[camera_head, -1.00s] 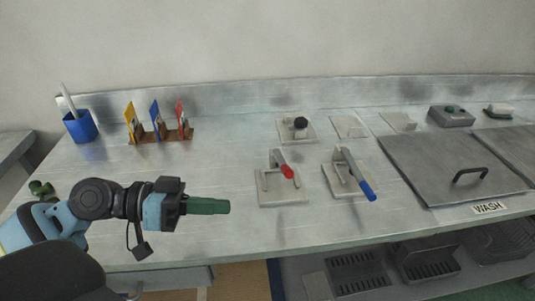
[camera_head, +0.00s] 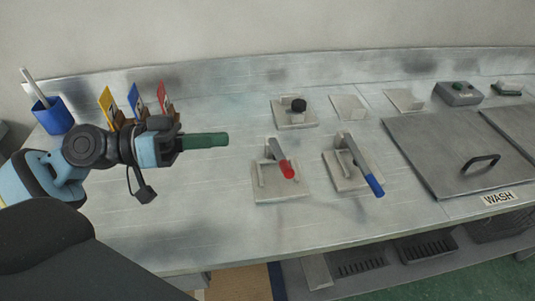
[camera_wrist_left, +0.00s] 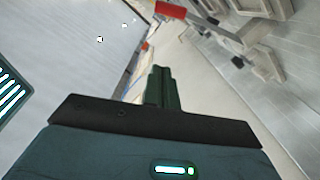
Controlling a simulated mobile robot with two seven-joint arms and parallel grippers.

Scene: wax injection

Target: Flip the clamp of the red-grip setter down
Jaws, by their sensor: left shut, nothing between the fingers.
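The red-grip setter (camera_head: 280,183) sits mid-table on a pale square plate. Its grey lever slants toward the front and ends in the red grip (camera_head: 287,170); I cannot tell how far its clamp is tipped. The red grip also shows at the top of the left wrist view (camera_wrist_left: 171,10), ahead and to the right of the fingers. My left gripper (camera_head: 222,139) has green fingers, shut and empty, pointing right. It is left of the setter and apart from it. The fingers also show in the left wrist view (camera_wrist_left: 158,72). My right gripper is not in view.
A blue-grip setter (camera_head: 352,178) stands just right of the red one. A black-knob fixture (camera_head: 296,110) is behind. A card rack with coloured cards (camera_head: 137,102) is partly hidden behind my left gripper. A blue cup (camera_head: 53,117) stands far left. The front left table is clear.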

